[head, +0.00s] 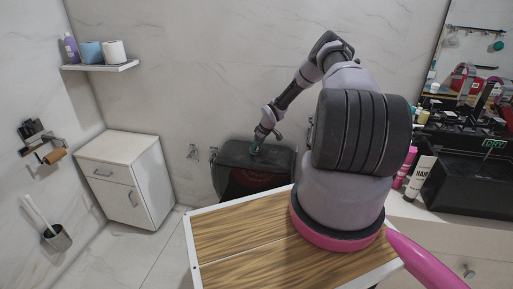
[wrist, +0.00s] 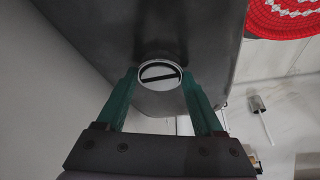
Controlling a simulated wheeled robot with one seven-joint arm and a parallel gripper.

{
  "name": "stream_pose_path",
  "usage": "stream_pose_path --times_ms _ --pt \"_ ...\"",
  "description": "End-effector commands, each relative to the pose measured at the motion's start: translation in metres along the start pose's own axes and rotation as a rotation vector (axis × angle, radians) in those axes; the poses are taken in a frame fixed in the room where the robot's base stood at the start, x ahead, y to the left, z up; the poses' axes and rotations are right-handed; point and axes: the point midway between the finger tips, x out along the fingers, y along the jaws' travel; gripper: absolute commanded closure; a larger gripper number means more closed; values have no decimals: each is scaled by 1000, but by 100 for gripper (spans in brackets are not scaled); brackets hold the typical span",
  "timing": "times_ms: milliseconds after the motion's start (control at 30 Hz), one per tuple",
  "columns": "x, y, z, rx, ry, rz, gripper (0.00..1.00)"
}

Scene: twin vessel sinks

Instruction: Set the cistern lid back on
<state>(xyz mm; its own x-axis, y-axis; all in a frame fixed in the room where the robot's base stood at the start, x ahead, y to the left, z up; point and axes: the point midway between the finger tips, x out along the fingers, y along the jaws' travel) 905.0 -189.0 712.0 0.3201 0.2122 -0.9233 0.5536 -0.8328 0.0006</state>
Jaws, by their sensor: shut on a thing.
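The dark cistern lid (head: 280,156) is at the top of the dark toilet unit by the back wall, left of my arm. It fills the upper middle of the wrist view (wrist: 205,35), with a round pale button (wrist: 158,76) crossed by a dark bar. My gripper (head: 255,150) reaches down onto the lid's top. In the wrist view its green fingers (wrist: 158,82) stand on either side of the button, shut on the lid there. The cistern below is mostly hidden, and I cannot tell whether the lid rests fully on it.
A red and white woven round item (wrist: 288,15) shows beside the lid. A white cabinet (head: 125,180) stands left and a wall shelf (head: 100,67) hangs above. A wood-topped surface (head: 235,235) is in front. A black basin (head: 465,185) and bottles are at right.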

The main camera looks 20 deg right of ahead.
Motion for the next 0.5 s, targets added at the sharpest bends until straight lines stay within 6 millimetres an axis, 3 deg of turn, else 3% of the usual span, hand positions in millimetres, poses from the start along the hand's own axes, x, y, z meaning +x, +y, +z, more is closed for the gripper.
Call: stream_pose_path --times_ms 500 --pt "3 1 0 0 2 1 100"
